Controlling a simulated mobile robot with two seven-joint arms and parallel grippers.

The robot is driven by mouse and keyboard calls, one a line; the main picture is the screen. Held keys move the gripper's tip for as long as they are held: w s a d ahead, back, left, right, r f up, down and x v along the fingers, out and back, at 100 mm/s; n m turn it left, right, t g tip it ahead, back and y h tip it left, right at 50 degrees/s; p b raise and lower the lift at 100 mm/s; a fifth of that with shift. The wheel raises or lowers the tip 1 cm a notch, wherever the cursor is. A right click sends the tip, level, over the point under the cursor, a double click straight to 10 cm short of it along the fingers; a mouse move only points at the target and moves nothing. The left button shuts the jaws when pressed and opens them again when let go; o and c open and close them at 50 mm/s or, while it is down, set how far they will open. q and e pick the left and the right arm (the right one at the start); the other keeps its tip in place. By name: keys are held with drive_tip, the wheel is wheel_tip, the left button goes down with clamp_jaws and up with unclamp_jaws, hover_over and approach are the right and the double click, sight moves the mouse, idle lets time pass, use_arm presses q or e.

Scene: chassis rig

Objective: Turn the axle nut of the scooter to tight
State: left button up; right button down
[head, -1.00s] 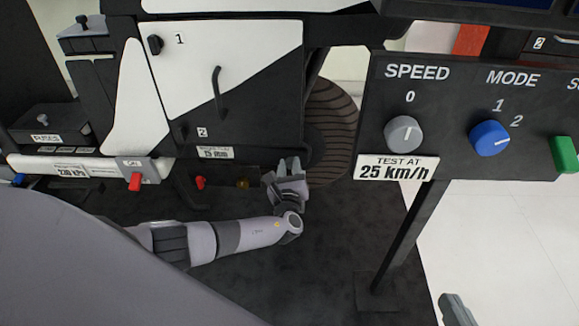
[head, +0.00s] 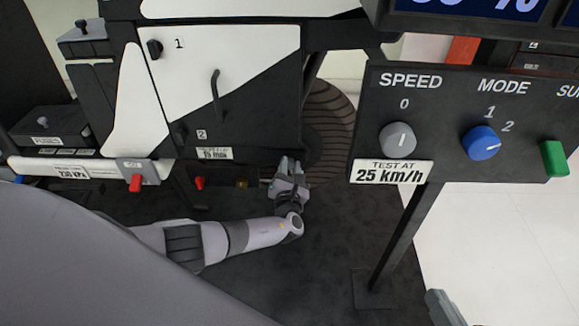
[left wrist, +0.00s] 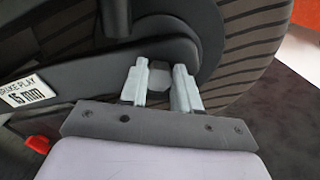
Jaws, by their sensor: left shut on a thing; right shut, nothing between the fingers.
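The axle nut (left wrist: 158,76) is a small grey block at the end of the dark swing arm, beside the wheel's hub, in the left wrist view. My left gripper (left wrist: 160,84) is shut on it, one finger on each side; the fingers hide part of the nut. In the head view my left gripper (head: 287,168) is low beside the scooter's rear wheel (head: 330,125), and the nut is hidden there. My right gripper (head: 444,308) shows only partly at the bottom edge, shut and empty, away from the scooter.
A control panel (head: 450,120) with a grey SPEED knob (head: 398,139), a blue MODE knob (head: 480,143) and a green button (head: 554,158) stands right on a post (head: 405,235). Red levers (head: 135,183) sit along the scooter's lower edge. The dark mat (head: 320,270) is clear.

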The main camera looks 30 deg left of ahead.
sight(290, 164)
use_arm(q)
drive_tip(key=shift+f+m, duration=0.15)
drive_tip(key=shift+m, duration=0.25)
drive_tip(key=o, duration=1.1)
drive_tip(key=shift+c, duration=0.2)
drive_tip(key=shift+s, duration=0.1)
use_arm(e)
drive_tip(key=shift+r, duration=0.1)
use_arm(q)
drive_tip(key=shift+s+d+p, duration=0.15)
drive_tip(key=shift+s+p, duration=0.05)
drive_tip(key=shift+p, duration=0.15)
drive_tip(key=shift+r+p+v, duration=0.25)
drive_tip(key=shift+p+v, duration=0.55)
drive_tip(key=shift+v, duration=0.35)
drive_tip(key=p+v, duration=0.1)
drive_tip(key=v, duration=0.3)
drive_tip(key=shift+s+d+f+p, duration=0.1)
drive_tip(key=shift+s+f+p, duration=0.1)
drive_tip(key=shift+p, duration=0.1)
use_arm(e)
drive_tip(key=shift+s+d+r+h, duration=0.1)
drive_tip(key=shift+d+r+h, duration=0.1)
drive_tip(key=shift+d+h, duration=0.4)
